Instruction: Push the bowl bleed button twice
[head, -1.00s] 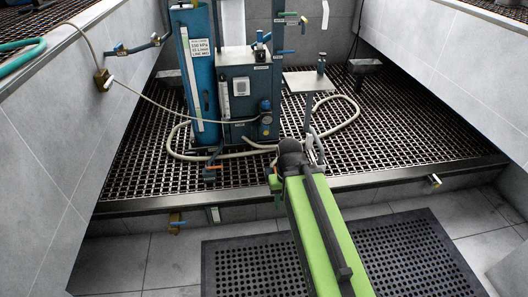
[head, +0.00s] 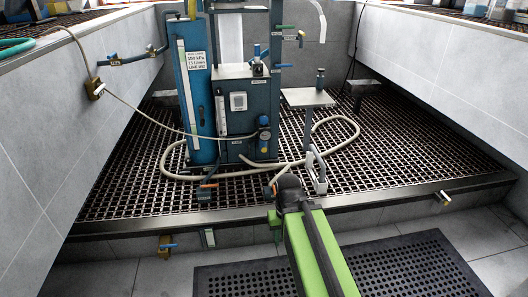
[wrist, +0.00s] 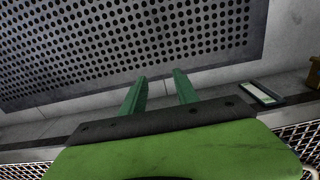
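The flotation unit's blue cabinet (head: 240,105) stands on the grating in the head view, with a tall blue cylinder (head: 194,100) on its left. A small round-topped blue and dark fitting (head: 264,130) sits on the cabinet's right front, with a pale hose nearby. I cannot tell whether it carries the bowl bleed button, which is too small to make out. My gripper's two green fingers (wrist: 160,80) stand apart and empty in the wrist view, over the floor by the ledge. In the head view my green arm ends in front of the grating, well short of the cabinet.
A pale hose (head: 345,122) loops over the grating (head: 400,140). A small grey stand (head: 308,97) is right of the cabinet. The grating's raised front edge (head: 380,197) lies between the black floor mat (head: 400,265) and the unit. Tiled walls close both sides.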

